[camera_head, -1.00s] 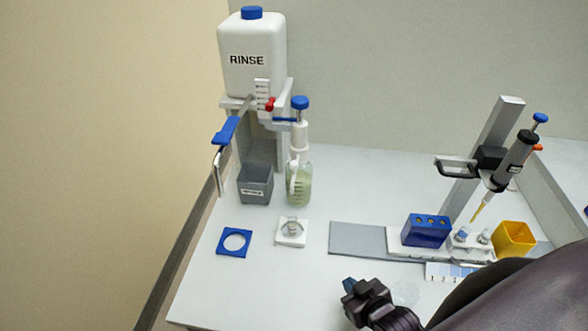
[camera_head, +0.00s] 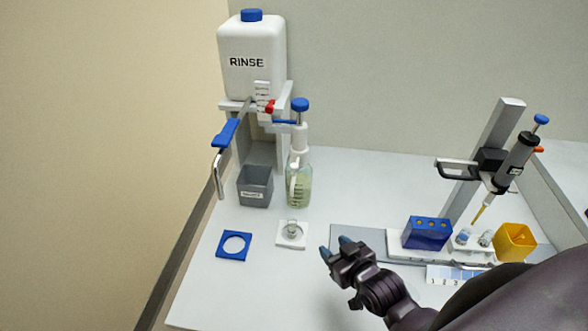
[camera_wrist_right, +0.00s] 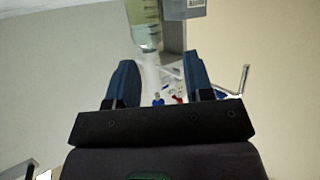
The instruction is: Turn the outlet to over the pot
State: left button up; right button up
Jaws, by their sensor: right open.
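The dispenser bottle (camera_head: 299,187) holds pale green liquid and has a blue knob (camera_head: 300,104). Its thin white outlet (camera_head: 293,181) hangs down at the front of the bottle; its exact direction is hard to tell. A small clear pot (camera_head: 292,229) sits on a white square holder (camera_head: 284,243) in front of the bottle. My right gripper (camera_head: 335,247) is open and empty, to the right of the pot and apart from it. In the right wrist view the open fingers (camera_wrist_right: 160,82) have nothing between them up close. My left gripper is out of view.
The RINSE tank (camera_head: 252,72) on its stand has a blue lever (camera_head: 225,132) and metal spout. A grey bin (camera_head: 256,187) stands below it. A blue ring plate (camera_head: 234,254) lies at left. A blue block (camera_head: 426,233), yellow cup (camera_head: 515,241) and pipette (camera_head: 513,160) stand right.

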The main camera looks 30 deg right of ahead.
aim_at(294, 171)
jog(key=shift+w+r+n+t+y, duration=0.6)
jog(key=shift+w+r+t+y, duration=1.15)
jog(key=shift+w+r, duration=3.25)
jog(key=shift+t+h, duration=0.25)
jog(key=w, duration=0.3)
jog(key=w+a, duration=0.1)
jog(key=w, duration=0.2)
jog(key=w+r, duration=0.1)
jog(key=w, duration=0.2)
jog(key=shift+a+p, duration=0.3)
jog(key=shift+a, duration=0.05)
jog(key=shift+c, duration=0.5)
grip_shut()
